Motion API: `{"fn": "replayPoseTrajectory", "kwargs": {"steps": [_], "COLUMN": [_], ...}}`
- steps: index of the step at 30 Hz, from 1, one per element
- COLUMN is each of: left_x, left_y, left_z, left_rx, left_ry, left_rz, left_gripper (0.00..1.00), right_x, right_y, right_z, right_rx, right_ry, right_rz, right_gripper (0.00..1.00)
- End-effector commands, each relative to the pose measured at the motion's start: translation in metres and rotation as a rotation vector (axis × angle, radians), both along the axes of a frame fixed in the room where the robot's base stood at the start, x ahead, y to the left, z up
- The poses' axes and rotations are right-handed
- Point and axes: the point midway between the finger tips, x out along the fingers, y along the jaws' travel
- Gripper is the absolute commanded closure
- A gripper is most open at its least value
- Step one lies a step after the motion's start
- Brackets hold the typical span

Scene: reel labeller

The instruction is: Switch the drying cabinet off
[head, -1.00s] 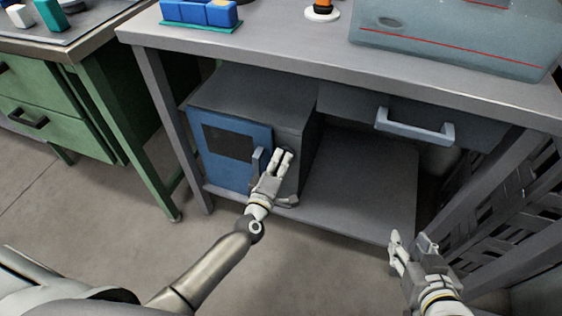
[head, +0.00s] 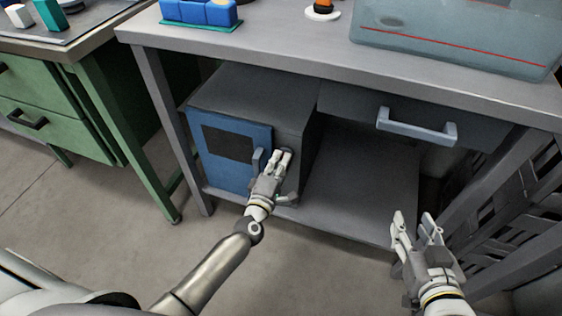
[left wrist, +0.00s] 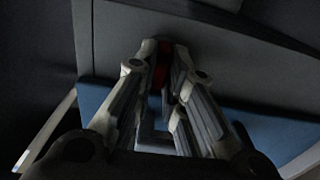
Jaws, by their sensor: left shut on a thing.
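The drying cabinet (head: 262,90) is a grey box with a blue door (head: 225,172), standing on the shelf under the bench. The door has a dark window and a grey handle (head: 257,160), and looks shut. My left gripper (head: 281,155) is at the grey front strip right of the door. In the left wrist view its fingertips (left wrist: 166,62) are shut on a small knob with a red part (left wrist: 159,76). The fingers hide most of the knob, so its setting cannot be read. My right gripper (head: 417,220) is open and empty, in front of the shelf at the right.
The bench top (head: 300,45) overhangs the cabinet. A drawer with a pale handle (head: 416,127) sits to its right, above a bare stretch of shelf (head: 365,190). A green drawer unit (head: 60,130) stands at the left, and a dark slatted crate (head: 490,215) at the right.

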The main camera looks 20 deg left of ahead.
Motion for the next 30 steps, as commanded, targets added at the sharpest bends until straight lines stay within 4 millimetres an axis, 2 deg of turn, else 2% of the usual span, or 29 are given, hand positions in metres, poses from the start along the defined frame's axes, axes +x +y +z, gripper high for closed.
{"fn": "replayPoseTrajectory", "kwargs": {"steps": [1,2,7,16,20,23,30], "left_x": [0.000,0.000,0.000,-0.001,-0.008,-0.021,-0.067], "left_y": [0.002,0.002,0.001,0.000,0.001,0.001,0.003], "left_z": [-0.001,-0.001,-0.001,0.000,-0.001,-0.002,-0.002], "left_rx": [-0.003,-0.003,-0.002,-0.001,-0.001,-0.002,-0.002], "left_ry": [0.001,0.001,0.001,0.000,0.002,0.003,0.003], "left_rz": [0.004,0.004,0.003,0.001,0.001,0.001,0.002], "left_gripper": [1.00,0.87,0.67,0.67,0.67,0.67,0.67], "right_x": [0.000,0.000,0.000,0.000,0.000,0.000,0.000], "right_y": [0.000,0.000,0.000,0.000,0.000,0.000,0.000], "right_z": [0.000,0.000,0.000,0.000,0.000,0.000,0.000], "right_rx": [0.000,0.000,0.000,0.000,0.000,0.000,0.000], "right_ry": [0.000,0.000,0.000,-0.001,0.000,0.000,0.000], "right_rz": [0.000,0.000,0.000,-0.001,-0.001,0.000,0.000], "right_gripper": [0.60,0.60,0.60,0.60,0.60,0.60,0.60]}}
